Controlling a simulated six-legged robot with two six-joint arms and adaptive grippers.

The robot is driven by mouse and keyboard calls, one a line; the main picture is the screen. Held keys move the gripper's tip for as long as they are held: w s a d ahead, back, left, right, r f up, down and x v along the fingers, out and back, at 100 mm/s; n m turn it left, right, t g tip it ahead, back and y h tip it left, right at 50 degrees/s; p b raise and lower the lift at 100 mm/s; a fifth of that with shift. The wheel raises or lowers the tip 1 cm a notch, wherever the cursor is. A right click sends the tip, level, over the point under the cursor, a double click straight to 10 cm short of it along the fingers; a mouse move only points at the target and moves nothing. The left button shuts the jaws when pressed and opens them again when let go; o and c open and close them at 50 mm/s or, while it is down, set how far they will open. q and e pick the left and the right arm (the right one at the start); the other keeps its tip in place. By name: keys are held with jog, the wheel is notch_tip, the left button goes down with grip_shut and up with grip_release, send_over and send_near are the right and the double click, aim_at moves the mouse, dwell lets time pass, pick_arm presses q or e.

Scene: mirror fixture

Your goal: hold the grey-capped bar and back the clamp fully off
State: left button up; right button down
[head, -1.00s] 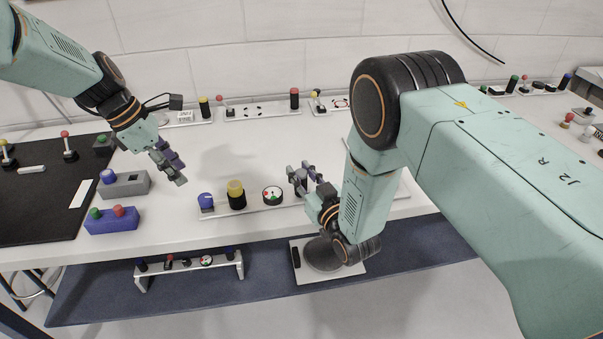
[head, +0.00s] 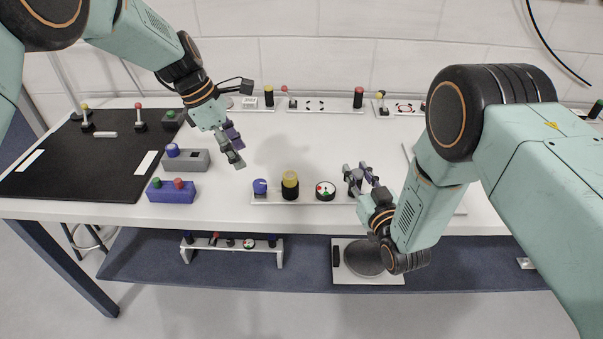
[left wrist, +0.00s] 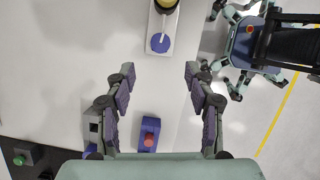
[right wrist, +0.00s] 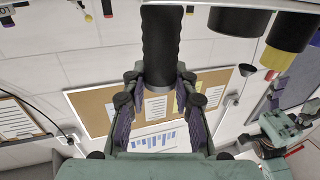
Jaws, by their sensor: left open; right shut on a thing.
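My right gripper (head: 360,178) is at the right part of the front strip (head: 305,199). In the right wrist view its fingers (right wrist: 158,82) are shut on a black ribbed bar (right wrist: 160,45); its cap is not clear to me. My left gripper (head: 236,152) is open and empty, above the table and left of the strip. In the left wrist view a blue knob (left wrist: 158,43) with a pale pointer lies ahead of its open fingers (left wrist: 159,73). I cannot tell which part is the clamp.
On the strip stand a yellow-capped black cylinder (head: 290,186) and a round dial (head: 325,191). A blue button box (head: 171,196) and a grey box (head: 190,163) are at the left, beside a black mat (head: 75,165). More fixtures line the back edge.

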aim_at(259, 183)
pick_arm(q)
notch_tip(259, 183, up, 4)
jog(key=s+m+t, duration=0.1)
jog(key=s+m, duration=0.1)
jog(key=m, duration=1.1)
jog(key=d+f+m, duration=0.1)
jog(key=f+m, duration=0.3)
jog(key=m, duration=0.2)
jog(key=w+d+f+m, duration=0.1)
jog(key=f+m, duration=0.3)
jog(key=m, duration=0.2)
jog(key=w+d+f+m+t, duration=0.1)
jog(key=f+m, duration=0.4)
jog(key=shift+d+m, duration=0.3)
jog(key=shift+m, duration=0.1)
jog(key=shift+c, duration=0.2)
